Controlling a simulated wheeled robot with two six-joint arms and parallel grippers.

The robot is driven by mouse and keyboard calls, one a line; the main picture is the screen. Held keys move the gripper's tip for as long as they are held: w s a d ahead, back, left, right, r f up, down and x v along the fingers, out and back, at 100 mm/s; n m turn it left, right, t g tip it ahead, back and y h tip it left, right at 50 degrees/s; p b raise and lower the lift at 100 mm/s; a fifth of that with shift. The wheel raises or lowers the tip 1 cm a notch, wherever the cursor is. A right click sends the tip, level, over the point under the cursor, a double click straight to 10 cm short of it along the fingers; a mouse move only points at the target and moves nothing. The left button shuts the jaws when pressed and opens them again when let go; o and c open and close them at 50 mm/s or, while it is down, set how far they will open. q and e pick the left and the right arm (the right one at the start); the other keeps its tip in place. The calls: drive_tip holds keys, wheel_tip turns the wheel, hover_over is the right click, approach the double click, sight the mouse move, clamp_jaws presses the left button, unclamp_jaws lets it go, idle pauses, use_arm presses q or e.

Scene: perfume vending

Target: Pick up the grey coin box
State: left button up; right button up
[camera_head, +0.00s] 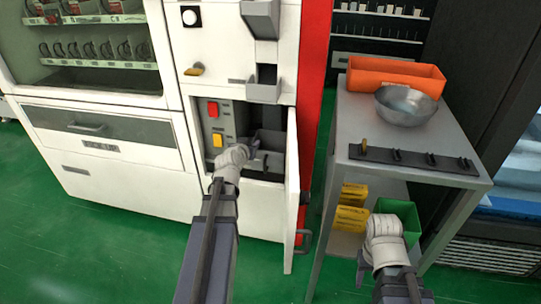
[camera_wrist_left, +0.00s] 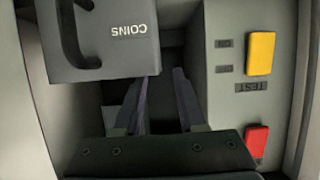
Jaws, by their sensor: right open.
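The grey coin box (camera_wrist_left: 115,45) shows in the left wrist view with its "COINS" label upside down and a dark handle at its left. In the head view it is the dark grey box (camera_head: 270,140) inside the vending machine's open lower compartment. My left gripper (camera_head: 254,147) reaches into that compartment, beside the box. In the left wrist view its fingers (camera_wrist_left: 162,75) are apart with nothing seen between them, close to the box's label end and away from the handle. My right gripper (camera_head: 361,268) is open, low in front of the side table, partly hidden by its wrist.
The compartment's left panel (camera_wrist_left: 225,110) carries a yellow button (camera_wrist_left: 260,53) and a red button (camera_wrist_left: 256,140). The open white door (camera_head: 291,195) stands right of my left arm. A grey table (camera_head: 345,125) holds an orange bin (camera_head: 390,72) and a metal bowl (camera_head: 405,105).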

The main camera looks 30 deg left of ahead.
sight(254, 140)
use_arm(q)
drive_tip(key=b+x, duration=0.1)
drive_tip(key=x, duration=0.4)
drive_tip(key=shift+b, duration=0.3)
drive_tip(key=shift+s, duration=0.1)
clamp_jaws()
idle(0.9)
